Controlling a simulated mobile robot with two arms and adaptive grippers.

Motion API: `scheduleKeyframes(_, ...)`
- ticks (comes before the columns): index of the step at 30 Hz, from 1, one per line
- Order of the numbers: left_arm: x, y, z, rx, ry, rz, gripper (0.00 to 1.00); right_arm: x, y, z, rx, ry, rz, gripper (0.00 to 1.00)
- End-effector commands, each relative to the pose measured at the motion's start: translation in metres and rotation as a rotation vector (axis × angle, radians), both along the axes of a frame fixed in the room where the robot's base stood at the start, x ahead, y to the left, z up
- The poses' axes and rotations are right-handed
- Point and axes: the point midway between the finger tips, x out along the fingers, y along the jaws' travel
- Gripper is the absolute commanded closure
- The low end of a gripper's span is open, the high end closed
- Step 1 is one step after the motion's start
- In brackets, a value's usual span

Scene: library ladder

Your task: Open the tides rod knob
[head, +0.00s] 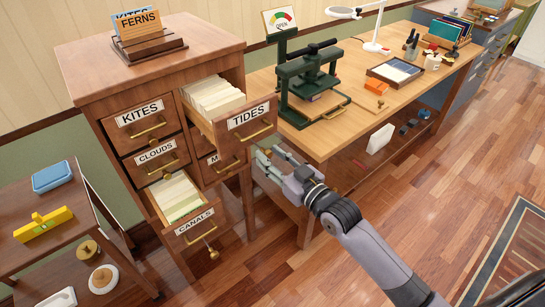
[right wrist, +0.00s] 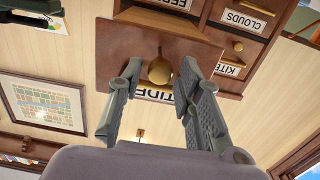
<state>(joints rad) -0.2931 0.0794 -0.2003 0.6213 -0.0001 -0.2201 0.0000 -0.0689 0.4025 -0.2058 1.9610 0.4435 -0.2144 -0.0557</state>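The TIDES drawer (head: 232,153) is pulled out of the wooden cabinet and holds white cards. Its front carries a white label and a brass pull (head: 257,133). In the right wrist view a rounded brass knob (right wrist: 160,70) shows in front of the drawer front, by the TIDES label (right wrist: 153,95). My right gripper (head: 268,160) is just right of and below the TIDES front in the head view. In the wrist view its fingers (right wrist: 155,82) are apart, one on each side of the knob; I cannot tell whether they touch it. The head view does not clearly show this knob. My left gripper is not visible.
The CANALS drawer (head: 182,203) is also pulled out, lower left, with a brass knob (head: 213,254) hanging at its front. A green press (head: 309,82) stands on the desk (head: 345,125) to the right. A low shelf unit is at the left. Wooden floor is open at the right.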

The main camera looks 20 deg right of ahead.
Motion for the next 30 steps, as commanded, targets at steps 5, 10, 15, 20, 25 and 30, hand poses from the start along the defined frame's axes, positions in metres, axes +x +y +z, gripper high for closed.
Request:
scheduleKeyframes(5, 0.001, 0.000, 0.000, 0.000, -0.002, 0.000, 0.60, 0.000, 0.000, 0.000, 0.000, 0.001, 0.000, 0.60)
scheduleKeyframes(10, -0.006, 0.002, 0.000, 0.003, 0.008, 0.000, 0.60, 0.000, 0.000, 0.000, 0.000, 0.001, 0.000, 0.60)
scheduleKeyframes(15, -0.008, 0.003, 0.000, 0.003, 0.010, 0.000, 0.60, -0.010, -0.004, -0.001, -0.002, 0.002, -0.001, 0.60)
scheduleKeyframes(20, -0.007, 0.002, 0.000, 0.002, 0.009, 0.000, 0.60, -0.038, -0.014, -0.002, -0.003, 0.005, 0.000, 0.60)
scheduleKeyframes(25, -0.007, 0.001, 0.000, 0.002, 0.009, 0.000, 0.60, -0.071, -0.026, -0.002, -0.003, 0.005, 0.000, 0.60)
scheduleKeyframes(30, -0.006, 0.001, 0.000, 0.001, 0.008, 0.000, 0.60, -0.096, -0.035, -0.002, -0.002, 0.006, 0.000, 0.60)
